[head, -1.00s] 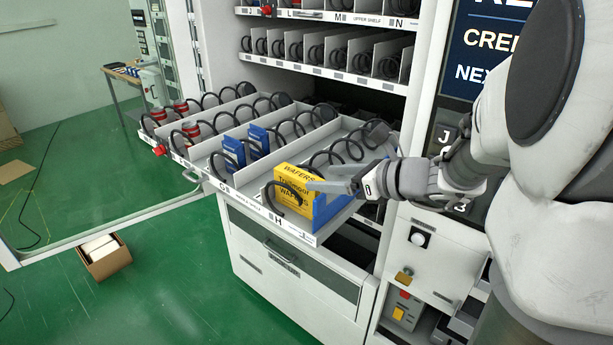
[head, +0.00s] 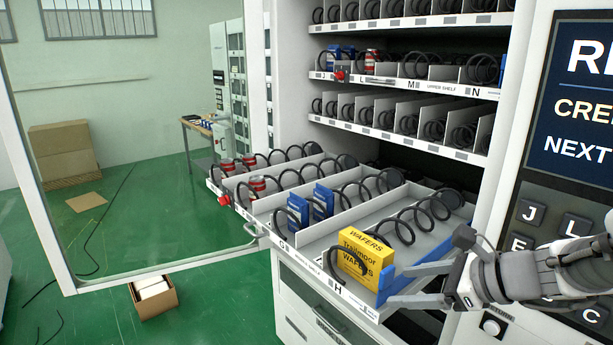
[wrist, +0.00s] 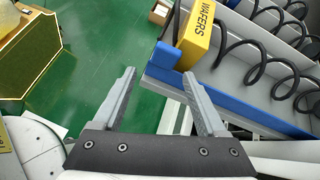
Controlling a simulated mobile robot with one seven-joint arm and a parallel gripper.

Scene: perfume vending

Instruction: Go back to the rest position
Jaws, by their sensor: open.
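My gripper (head: 390,287) is at the right in the head view, just right of the pulled-out tray's front end. Its two fingers are apart with nothing between them, as the wrist view (wrist: 159,74) also shows. The yellow wafers box (head: 362,257) stands upright at the front of lane H, by the black coil. A blue side piece (head: 388,277) lies between the box and my fingers. In the wrist view, the right finger is close beside the blue piece (wrist: 232,98); whether they touch I cannot tell.
The pulled-out shelf (head: 305,238) also holds blue boxes (head: 298,210) and red cans. Upper shelves stand behind it. The open glass door (head: 150,262) is at the left, with a carton (head: 153,298) on the floor. The keypad panel (head: 545,235) is at the right. Green floor is open at the left.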

